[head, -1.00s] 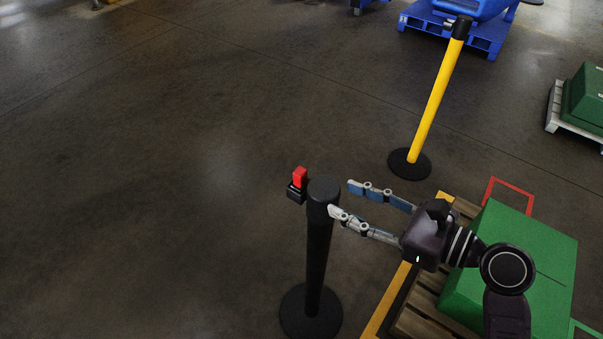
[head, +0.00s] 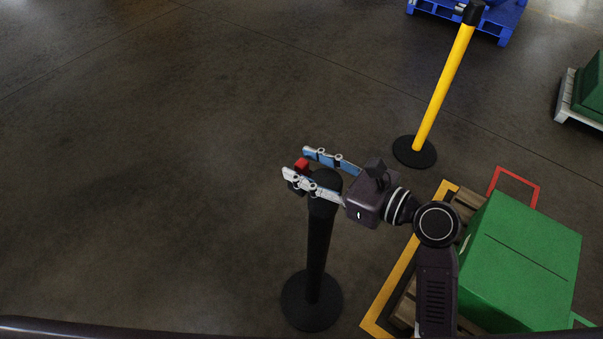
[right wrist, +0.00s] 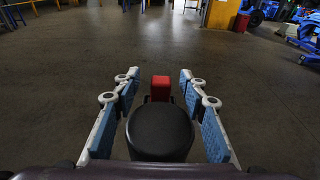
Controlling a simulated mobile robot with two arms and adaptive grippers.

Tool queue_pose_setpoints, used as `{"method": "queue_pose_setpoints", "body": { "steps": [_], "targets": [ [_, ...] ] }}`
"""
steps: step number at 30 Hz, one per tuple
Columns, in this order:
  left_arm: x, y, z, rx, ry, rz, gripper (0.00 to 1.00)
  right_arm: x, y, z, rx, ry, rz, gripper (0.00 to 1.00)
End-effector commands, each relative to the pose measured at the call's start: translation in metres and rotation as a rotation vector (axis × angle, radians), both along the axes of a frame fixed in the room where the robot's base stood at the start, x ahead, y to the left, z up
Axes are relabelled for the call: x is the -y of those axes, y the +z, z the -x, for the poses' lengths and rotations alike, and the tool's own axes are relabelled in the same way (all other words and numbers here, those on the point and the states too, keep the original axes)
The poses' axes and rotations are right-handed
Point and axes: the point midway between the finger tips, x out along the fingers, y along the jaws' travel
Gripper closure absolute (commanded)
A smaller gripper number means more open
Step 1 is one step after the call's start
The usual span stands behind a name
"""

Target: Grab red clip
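The red clip (head: 301,164) sits on the left side of the black post (head: 318,240), near its top. My right gripper (head: 294,162) is open, with its two fingers reaching over the post top, one on each side of the clip. In the right wrist view the red clip (right wrist: 160,87) stands just beyond the round black post top (right wrist: 160,130), between the open fingertips (right wrist: 160,78), with a gap on both sides. The clip's lower part is hidden by the post top and the near finger. My left gripper is not in view.
A green box (head: 522,262) on a wooden pallet (head: 467,203) stands at the lower right. A yellow post (head: 444,88) with a black base stands behind it. A blue pallet (head: 490,27) is at the back. The floor at left is clear.

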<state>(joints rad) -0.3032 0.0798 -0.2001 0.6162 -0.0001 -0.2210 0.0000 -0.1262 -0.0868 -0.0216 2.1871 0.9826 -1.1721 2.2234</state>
Motion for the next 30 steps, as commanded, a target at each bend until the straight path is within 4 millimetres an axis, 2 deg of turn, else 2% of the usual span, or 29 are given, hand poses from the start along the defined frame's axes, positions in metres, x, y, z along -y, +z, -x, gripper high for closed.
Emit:
{"method": "queue_pose_setpoints", "body": {
  "steps": [3,11,21,30],
  "targets": [
    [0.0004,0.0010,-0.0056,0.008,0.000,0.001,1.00,-0.0084,-0.0015,-0.0063,0.001,0.000,-0.001,0.61],
    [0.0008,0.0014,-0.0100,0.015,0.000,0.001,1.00,-0.0095,-0.0022,-0.0071,0.001,-0.001,0.001,0.62],
    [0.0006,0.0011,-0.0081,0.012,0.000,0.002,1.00,-0.0093,-0.0023,-0.0070,0.000,-0.001,0.002,0.99],
    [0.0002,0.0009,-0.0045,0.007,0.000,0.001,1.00,-0.0093,-0.0017,-0.0071,0.001,-0.001,0.001,1.00]
  ]
}}
